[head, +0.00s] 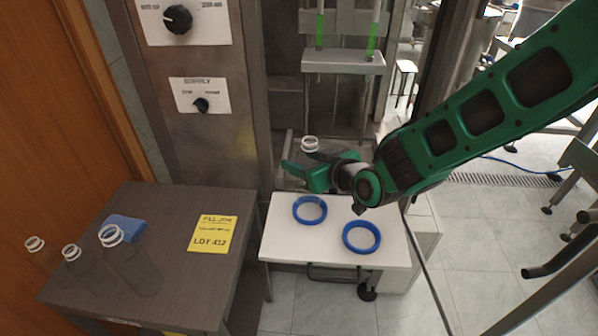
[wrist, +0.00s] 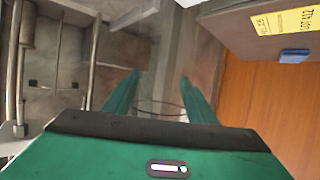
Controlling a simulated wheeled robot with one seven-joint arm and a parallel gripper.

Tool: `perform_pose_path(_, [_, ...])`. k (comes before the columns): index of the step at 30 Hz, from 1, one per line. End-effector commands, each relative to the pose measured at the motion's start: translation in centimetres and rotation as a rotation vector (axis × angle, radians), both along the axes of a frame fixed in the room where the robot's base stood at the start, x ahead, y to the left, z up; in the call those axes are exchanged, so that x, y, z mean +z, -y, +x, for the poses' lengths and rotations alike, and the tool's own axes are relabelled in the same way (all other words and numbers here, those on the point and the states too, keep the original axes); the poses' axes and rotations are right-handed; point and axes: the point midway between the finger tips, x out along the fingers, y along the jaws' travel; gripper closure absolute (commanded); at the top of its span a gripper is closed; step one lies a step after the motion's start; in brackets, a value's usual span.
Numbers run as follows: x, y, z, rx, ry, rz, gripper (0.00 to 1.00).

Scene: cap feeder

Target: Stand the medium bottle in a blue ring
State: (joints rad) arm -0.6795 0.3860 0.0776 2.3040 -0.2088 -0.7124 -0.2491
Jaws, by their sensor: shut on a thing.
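My gripper (head: 306,174) is shut on a clear bottle, whose white-rimmed neck (head: 310,147) stands up above the fingers in the head view. Its see-through body is hard to make out, so I cannot tell its size or how far its base is above the surface. In the wrist view its faint round outline (wrist: 160,108) lies between the two green fingers. Two blue rings lie on the white table: the left ring (head: 309,220) is just in front of and below my gripper, the right ring (head: 361,251) is nearer and further right. Both look empty.
On the dark table (head: 190,285) at left stand three clear bottles with white rims, the biggest neck (head: 110,240) rightmost. A blue block (head: 124,228) and a yellow label (head: 212,234) lie there. The filling machine (head: 343,62) rises behind the white table (head: 290,247).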

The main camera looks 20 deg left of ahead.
Motion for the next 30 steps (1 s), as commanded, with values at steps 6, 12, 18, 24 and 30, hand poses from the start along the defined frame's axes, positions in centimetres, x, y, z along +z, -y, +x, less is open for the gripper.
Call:
perform_pose_path(6, [-0.9, 0.2, 0.9, 0.001, 0.0, 0.0, 0.7])
perform_pose_path(12, [-3.3, 0.2, 0.8, 0.002, -0.002, -0.002, 0.7])
perform_pose_path(18, [-4.6, 0.2, 0.8, 0.001, 0.001, 0.0, 0.7])
perform_pose_path(24, [-4.6, 0.2, 0.8, 0.001, 0.001, 0.0, 0.7])
perform_pose_path(30, [-4.7, 0.1, 0.8, 0.002, 0.001, 0.001, 0.3])
